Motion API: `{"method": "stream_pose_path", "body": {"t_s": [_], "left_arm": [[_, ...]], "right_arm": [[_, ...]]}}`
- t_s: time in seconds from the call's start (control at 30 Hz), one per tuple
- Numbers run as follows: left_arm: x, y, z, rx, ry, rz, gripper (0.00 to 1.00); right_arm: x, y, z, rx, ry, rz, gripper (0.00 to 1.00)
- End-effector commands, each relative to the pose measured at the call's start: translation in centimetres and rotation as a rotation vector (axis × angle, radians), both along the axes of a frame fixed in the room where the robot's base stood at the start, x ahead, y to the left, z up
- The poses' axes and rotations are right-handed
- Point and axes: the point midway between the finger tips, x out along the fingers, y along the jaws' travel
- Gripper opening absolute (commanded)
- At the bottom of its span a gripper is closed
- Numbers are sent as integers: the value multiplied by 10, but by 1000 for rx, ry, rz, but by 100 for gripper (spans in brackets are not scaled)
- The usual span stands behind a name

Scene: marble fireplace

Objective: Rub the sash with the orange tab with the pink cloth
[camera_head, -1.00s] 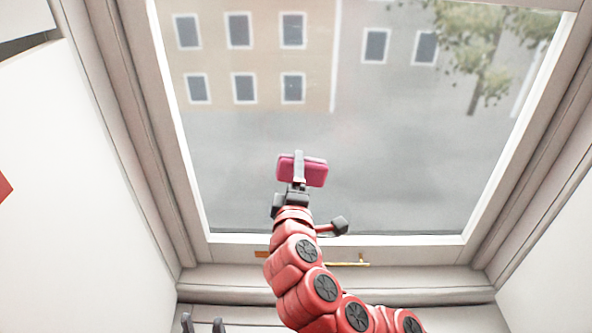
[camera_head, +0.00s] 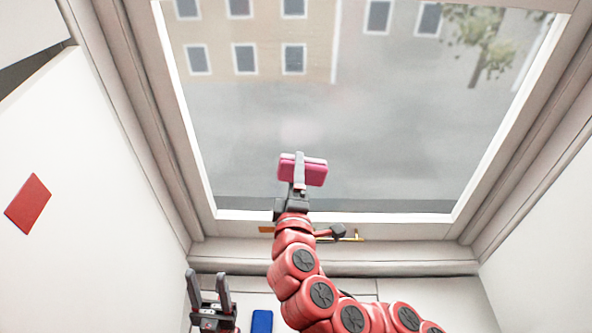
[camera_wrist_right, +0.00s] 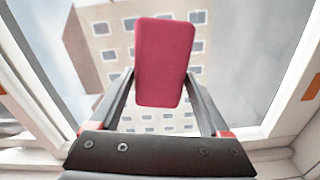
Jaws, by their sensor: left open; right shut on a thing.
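The window sash (camera_head: 410,217) has a white frame around a large grey pane. An orange tab (camera_head: 267,229) shows just under its bottom rail in the head view. The pink cloth (camera_head: 317,172) is a small folded pad. My right gripper (camera_head: 299,172) is shut on it and holds it up in front of the lower pane; I cannot tell whether it touches the glass. In the right wrist view the cloth (camera_wrist_right: 165,60) sits between the fingers, and an orange patch (camera_wrist_right: 312,85) shows at the right edge. My left gripper (camera_head: 207,285) is open and empty at the lower left.
A blue object (camera_head: 262,321) is at the bottom edge. A red square (camera_head: 28,203) is on the white left side wall. A building and a tree show beyond the glass.

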Motion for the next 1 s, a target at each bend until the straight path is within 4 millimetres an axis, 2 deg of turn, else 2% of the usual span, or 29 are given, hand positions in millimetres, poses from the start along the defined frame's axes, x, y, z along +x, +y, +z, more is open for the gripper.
{"method": "stream_pose_path", "body": {"t_s": [0.13, 0.47, 1.0], "left_arm": [[0, 0, 6, 0, 0, 0, 50], [0, 0, 40, 0, 0, 0, 50], [0, 0, 41, 0, 0, 0, 50]], "right_arm": [[-2, 0, 2, -1, 1, 0, 36], [-26, 1, 3, -3, 3, 3, 36], [-30, 0, 0, -1, 0, 0, 36]]}}
